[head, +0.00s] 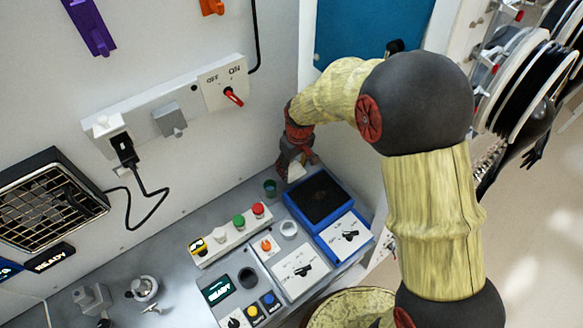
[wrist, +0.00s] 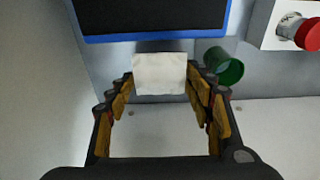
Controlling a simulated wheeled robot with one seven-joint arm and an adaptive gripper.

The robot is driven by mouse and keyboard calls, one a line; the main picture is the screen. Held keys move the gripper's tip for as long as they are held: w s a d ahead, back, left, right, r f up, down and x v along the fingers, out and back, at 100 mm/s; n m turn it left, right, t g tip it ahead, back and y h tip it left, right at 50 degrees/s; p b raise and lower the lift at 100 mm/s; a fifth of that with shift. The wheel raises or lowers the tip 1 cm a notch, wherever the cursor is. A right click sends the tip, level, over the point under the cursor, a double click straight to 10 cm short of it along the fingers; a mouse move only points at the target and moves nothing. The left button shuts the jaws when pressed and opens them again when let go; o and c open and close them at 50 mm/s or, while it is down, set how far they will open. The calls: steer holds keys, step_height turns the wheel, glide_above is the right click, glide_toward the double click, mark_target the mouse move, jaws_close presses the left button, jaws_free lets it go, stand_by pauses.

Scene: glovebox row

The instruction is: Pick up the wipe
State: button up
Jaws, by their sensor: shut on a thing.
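The wipe (wrist: 160,73) is a small white square. In the wrist view it sits between the fingertips of my gripper (wrist: 162,88), which is shut on it. In the head view, my gripper (head: 292,166) points down near the back corner of the bench, and a pale bit of the wipe (head: 297,172) shows at its tip. Whether the wipe still touches the bench is hard to tell.
A small green cup (wrist: 223,66) stands close beside the right finger; it also shows in the head view (head: 270,188). A blue-framed device with a dark top (head: 320,198) lies close by. A button strip (head: 230,233) stands left of it. A wall (head: 340,130) rises behind.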

mark_target(298, 169)
steer(key=s+d+r, duration=0.1)
steer(key=s+r, duration=0.1)
steer(key=s, duration=0.1)
steer(key=s+d+r, duration=0.1)
steer(key=s+r, duration=0.2)
steer(key=s, duration=0.1)
steer(key=s+d+r+p, duration=0.1)
steer(key=s+r, duration=0.1)
steer(key=s, duration=0.1)
steer(key=shift+s+r, duration=0.3)
steer(key=shift+s+d+r, duration=0.2)
steer(key=shift+s, duration=0.45)
